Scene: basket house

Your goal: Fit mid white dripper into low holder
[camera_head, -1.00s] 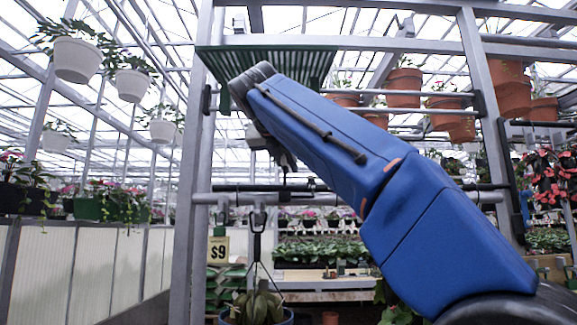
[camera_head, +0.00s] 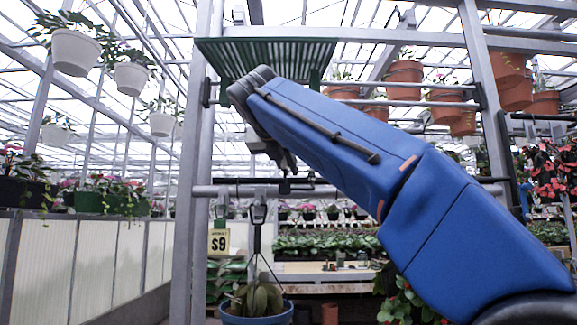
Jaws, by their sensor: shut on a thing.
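My gripper (camera_head: 287,165) shows small and dark below the far end of my blue arm, in front of the middle of the frame. It points down and is just above the dark rail. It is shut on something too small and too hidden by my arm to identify. I cannot make out the white dripper or the low holder.
A grey rail (camera_head: 215,191) runs across behind my gripper. A green slatted shelf (camera_head: 225,58) is above my wrist. White pots (camera_head: 76,53) hang left; terracotta pots (camera_head: 405,75) stand right.

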